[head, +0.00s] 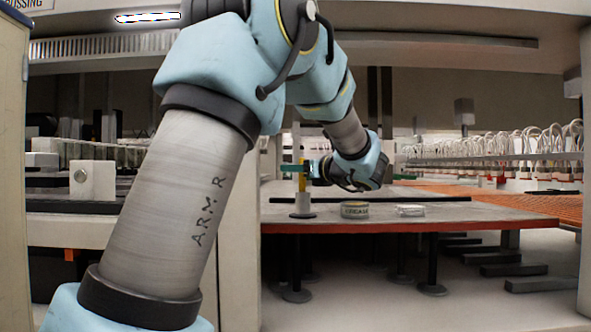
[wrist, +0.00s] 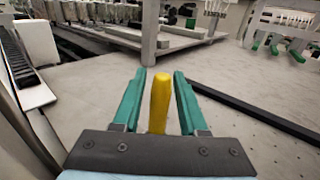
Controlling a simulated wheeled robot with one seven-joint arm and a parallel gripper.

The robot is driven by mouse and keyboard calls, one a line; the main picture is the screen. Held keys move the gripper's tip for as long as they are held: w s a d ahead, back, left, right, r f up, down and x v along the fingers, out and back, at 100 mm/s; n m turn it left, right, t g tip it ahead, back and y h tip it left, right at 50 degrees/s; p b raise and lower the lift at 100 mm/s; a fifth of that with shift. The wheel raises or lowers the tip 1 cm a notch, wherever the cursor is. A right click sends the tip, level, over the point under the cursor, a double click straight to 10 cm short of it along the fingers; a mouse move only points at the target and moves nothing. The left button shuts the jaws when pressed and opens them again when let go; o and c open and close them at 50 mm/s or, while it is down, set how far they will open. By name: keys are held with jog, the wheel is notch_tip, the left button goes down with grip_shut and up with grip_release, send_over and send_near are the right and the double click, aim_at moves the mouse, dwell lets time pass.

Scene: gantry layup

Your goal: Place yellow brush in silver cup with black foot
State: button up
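The yellow brush (head: 301,183) is upright over the silver cup with black foot (head: 303,204) on the table. Its lower end is hidden behind the cup's wall, so it appears to stand in the cup. My gripper (head: 298,168) is at the brush's upper part, with its green fingers level. In the wrist view the yellow brush (wrist: 159,103) is between the two green fingers (wrist: 159,95), with a narrow gap on each side. The fingers look open and apart from it. The cup does not show in the wrist view.
A round grey tin (head: 355,211) and a small silvery item (head: 410,210) are on the table right of the cup. The red-edged table (head: 480,222) has free room to their right. A dark bar (wrist: 250,110) lies along the table. Racks with hoses (head: 500,150) stand behind right.

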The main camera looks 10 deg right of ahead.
jog(key=shift+o, duration=0.4)
jog(key=shift+r, duration=0.15)
jog(key=b+v, duration=0.2)
jog(key=v, duration=1)
